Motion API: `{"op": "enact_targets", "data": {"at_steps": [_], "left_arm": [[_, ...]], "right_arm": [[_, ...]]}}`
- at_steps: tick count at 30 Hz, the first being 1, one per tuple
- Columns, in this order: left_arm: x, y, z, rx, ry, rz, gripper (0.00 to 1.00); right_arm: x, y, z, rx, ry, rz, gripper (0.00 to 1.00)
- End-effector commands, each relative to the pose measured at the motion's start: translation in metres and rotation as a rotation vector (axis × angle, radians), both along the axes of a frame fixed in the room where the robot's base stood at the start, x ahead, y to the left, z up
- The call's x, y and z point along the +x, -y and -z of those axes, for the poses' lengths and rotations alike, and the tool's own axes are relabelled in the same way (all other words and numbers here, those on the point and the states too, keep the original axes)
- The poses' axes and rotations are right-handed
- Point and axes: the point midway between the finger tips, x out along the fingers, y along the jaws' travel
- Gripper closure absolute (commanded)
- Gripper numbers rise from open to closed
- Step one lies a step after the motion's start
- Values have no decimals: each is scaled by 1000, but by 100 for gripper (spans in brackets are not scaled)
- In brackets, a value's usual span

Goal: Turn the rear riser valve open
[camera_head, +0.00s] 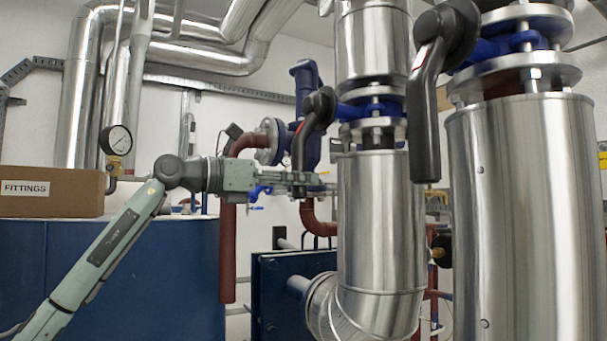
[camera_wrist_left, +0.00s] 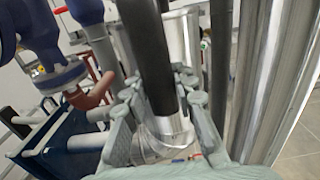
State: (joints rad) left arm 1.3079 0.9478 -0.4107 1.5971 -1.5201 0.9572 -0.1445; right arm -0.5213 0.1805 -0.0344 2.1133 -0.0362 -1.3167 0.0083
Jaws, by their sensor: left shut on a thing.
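The rear riser valve sits in the slimmer metal-clad riser (camera_head: 381,220), with a blue body (camera_head: 372,108) between flanges. Its black lever handle (camera_head: 309,130) hangs down, slightly tilted, left of the pipe. My left gripper (camera_head: 303,183) reaches in from the left and is shut on the lower part of this handle. In the left wrist view the black handle (camera_wrist_left: 148,50) runs down between the fingers of the left gripper (camera_wrist_left: 160,100). My right gripper is not in view.
The thicker front riser (camera_head: 520,210) stands at the right, with its own black lever (camera_head: 427,110) hanging down. A blue pump-like body (camera_head: 307,85) and red pipe (camera_head: 228,240) are behind my gripper. A FITTINGS box (camera_head: 52,192) rests on a blue tank (camera_head: 110,270) at left.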

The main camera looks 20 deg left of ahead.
Motion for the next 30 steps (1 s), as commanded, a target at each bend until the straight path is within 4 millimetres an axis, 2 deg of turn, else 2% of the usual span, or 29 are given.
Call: {"op": "enact_targets", "data": {"at_steps": [17,18,21,23,30], "left_arm": [[3,-7,-3,24,28,-11,100],[3,-7,-3,24,28,-11,70],[3,-6,-3,22,27,-9,58],[3,-6,-3,22,27,-8,52],[2,-4,-2,22,24,-4,52]], "right_arm": [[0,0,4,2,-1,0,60],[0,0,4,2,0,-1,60],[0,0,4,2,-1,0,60],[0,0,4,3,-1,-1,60],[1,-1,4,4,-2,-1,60]]}}
